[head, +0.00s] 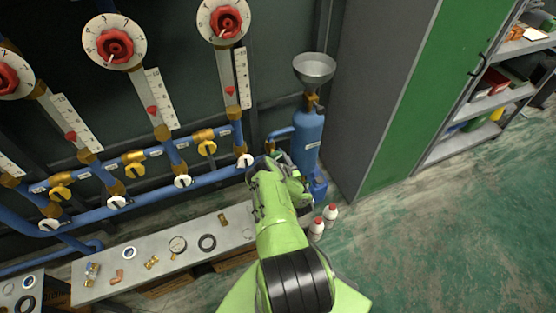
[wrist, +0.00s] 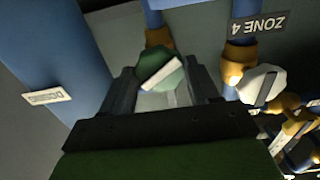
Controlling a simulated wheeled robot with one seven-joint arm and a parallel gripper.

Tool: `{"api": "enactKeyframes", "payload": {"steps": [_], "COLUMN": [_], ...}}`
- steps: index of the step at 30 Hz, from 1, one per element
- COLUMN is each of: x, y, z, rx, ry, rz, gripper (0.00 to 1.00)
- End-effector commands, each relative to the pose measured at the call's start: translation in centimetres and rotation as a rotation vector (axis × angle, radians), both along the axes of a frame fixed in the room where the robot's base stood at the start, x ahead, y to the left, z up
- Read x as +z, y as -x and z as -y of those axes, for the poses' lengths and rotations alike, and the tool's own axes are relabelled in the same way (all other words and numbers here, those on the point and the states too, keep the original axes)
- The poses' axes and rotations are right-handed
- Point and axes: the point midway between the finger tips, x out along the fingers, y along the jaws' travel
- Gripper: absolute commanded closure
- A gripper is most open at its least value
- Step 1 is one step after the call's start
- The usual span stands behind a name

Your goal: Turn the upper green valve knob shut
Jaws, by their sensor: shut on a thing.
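In the wrist view, a green valve knob (wrist: 152,64) with a white bar handle across its face sits on a blue pipe. The bar lies at a slant in the picture. My gripper (wrist: 161,74) has one dark finger on each side of the knob and is shut on it. In the head view, my gripper (head: 280,162) is beside the blue cylinder (head: 307,142), low on the pipework. The green knob is hidden there behind my arm. I cannot tell from these frames whether it is the upper green one.
A white knob (wrist: 262,84) under a ZONE 4 label (wrist: 260,26) is close beside my gripper. A funnel (head: 314,68) tops the cylinder. A bench (head: 215,245) with small parts stands at lower left. White bottles (head: 331,213) stand on the floor. Open floor lies at right.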

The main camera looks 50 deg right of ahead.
Motion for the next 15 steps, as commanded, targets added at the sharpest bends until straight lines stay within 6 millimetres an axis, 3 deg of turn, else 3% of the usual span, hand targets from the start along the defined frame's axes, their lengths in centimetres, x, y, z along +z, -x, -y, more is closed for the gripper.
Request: {"api": "enactKeyframes", "payload": {"steps": [3,12,15], "x": [0.11,-0.01,0.16], "y": [0.04,0.03,0.1], "z": [-0.07,-0.07,-0.06], "rx": [0.0,0.0,-0.001], "ry": [-0.101,-0.126,-0.238], "rz": [0.057,0.073,0.138], "gripper": [0.76,0.76,0.76]}}
